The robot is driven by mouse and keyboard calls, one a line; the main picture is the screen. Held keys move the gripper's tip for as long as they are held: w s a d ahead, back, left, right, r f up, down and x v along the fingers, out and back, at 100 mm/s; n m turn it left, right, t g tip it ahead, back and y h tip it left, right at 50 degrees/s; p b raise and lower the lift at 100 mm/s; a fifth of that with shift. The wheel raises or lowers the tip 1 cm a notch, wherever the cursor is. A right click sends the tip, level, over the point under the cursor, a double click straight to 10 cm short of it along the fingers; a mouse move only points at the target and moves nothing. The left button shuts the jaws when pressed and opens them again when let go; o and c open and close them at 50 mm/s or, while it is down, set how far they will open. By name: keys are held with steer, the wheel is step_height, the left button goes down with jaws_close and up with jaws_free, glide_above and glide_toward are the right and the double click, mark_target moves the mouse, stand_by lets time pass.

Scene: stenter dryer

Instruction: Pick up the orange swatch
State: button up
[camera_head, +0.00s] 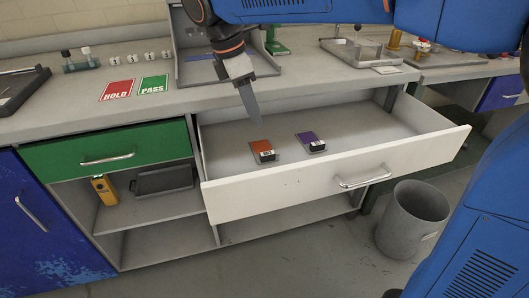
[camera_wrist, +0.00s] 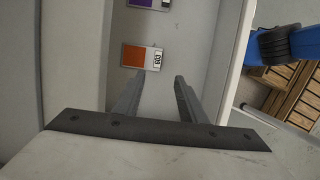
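The orange swatch (camera_head: 261,148) lies flat in the open white drawer, with a dark labelled end toward the drawer front. In the wrist view the orange swatch (camera_wrist: 140,57) lies beyond the fingertips, a little left of the line between them. My gripper (camera_head: 256,118) points down above the drawer, over and slightly behind the orange swatch in the head view. In the wrist view the two fingers of my gripper (camera_wrist: 160,82) stand apart with nothing between them.
A purple swatch (camera_head: 311,141) lies right of the orange one. The open drawer (camera_head: 410,158) has a raised front and side walls. Red HOLD (camera_head: 118,90) and green PASS (camera_head: 154,84) cards lie on the counter. A grey bin (camera_head: 411,220) stands on the floor at right.

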glide_above(268, 153)
steer(key=s+a, duration=0.1)
steer(key=a, duration=0.1)
steer(key=x, duration=0.2)
steer(key=a+x, duration=0.1)
steer(key=x, duration=0.5)
steer(key=shift+s+a+f, duration=0.3)
steer(key=shift+a+f, duration=0.05)
steer(key=shift+f, duration=0.1)
steer(key=shift+w+x, duration=0.15)
steer(key=shift+x, duration=1.2)
steer(key=shift+w+x, duration=0.15)
steer(key=shift+x, duration=1.15)
steer(key=shift+c, duration=0.7)
jaws_close()
